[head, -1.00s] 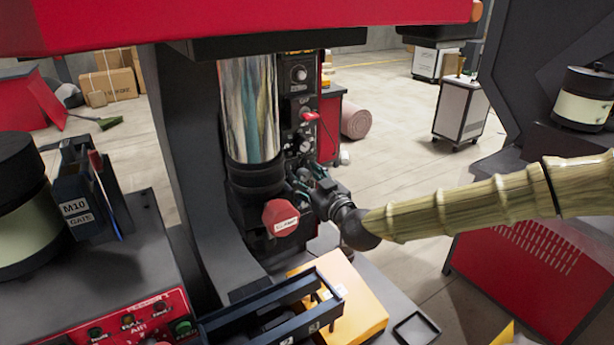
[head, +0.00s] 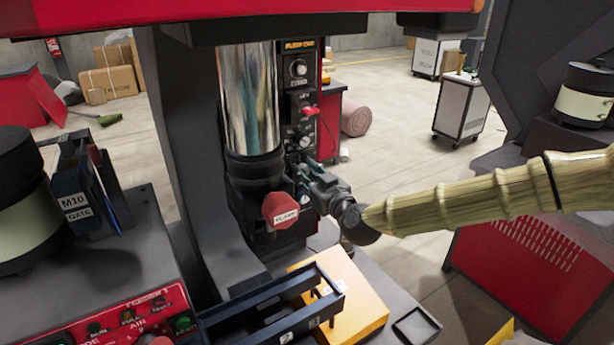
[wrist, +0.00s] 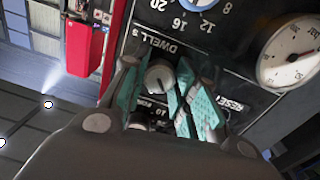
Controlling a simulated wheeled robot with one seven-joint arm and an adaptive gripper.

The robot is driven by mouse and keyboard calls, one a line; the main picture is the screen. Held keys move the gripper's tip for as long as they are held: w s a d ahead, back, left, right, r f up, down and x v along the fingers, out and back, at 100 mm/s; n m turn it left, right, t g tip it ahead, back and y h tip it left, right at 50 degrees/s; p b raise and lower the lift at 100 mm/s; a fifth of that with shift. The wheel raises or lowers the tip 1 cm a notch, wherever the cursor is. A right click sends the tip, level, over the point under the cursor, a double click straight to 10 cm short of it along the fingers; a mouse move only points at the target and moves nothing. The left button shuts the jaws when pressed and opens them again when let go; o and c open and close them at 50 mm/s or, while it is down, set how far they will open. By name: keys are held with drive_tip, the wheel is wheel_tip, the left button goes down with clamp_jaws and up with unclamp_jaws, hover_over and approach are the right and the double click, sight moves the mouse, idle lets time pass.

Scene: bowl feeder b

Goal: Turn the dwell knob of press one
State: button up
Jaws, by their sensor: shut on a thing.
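The dwell knob (wrist: 158,76) is a small round grey knob with a white mark, under the "DWELL S" lettering in the wrist view. My gripper (wrist: 156,88) has its teal pads on both sides of the knob and is shut on it. In the head view my gripper (head: 304,178) reaches in from the right to the lower part of the black control panel (head: 285,72) of the press. The knob itself is hidden there behind the fingers.
A gauge (wrist: 290,52) and a "RESET" label sit beside my fingers. A red clamp knob (head: 281,211) is just left of my gripper. A yellow block (head: 358,305) stands below.

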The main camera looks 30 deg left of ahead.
drive_tip(key=m+b, duration=0.3)
drive_tip(key=m, duration=0.1)
drive_tip(key=shift+f, duration=0.2)
drive_tip(key=m+b, duration=0.3)
drive_tip(key=m, duration=0.1)
drive_tip(key=m+b, duration=0.2)
drive_tip(key=m, duration=0.3)
drive_tip(key=shift+m+g+b, duration=0.3)
drive_tip(key=shift+r+m+b, duration=0.1)
drive_tip(key=shift+m+b, duration=0.55)
drive_tip(key=shift+m, duration=0.85)
drive_tip(key=o, duration=1)
drive_tip(key=shift+r, duration=0.1)
drive_tip(key=v, duration=1.2)
drive_tip(key=shift+d, duration=0.1)
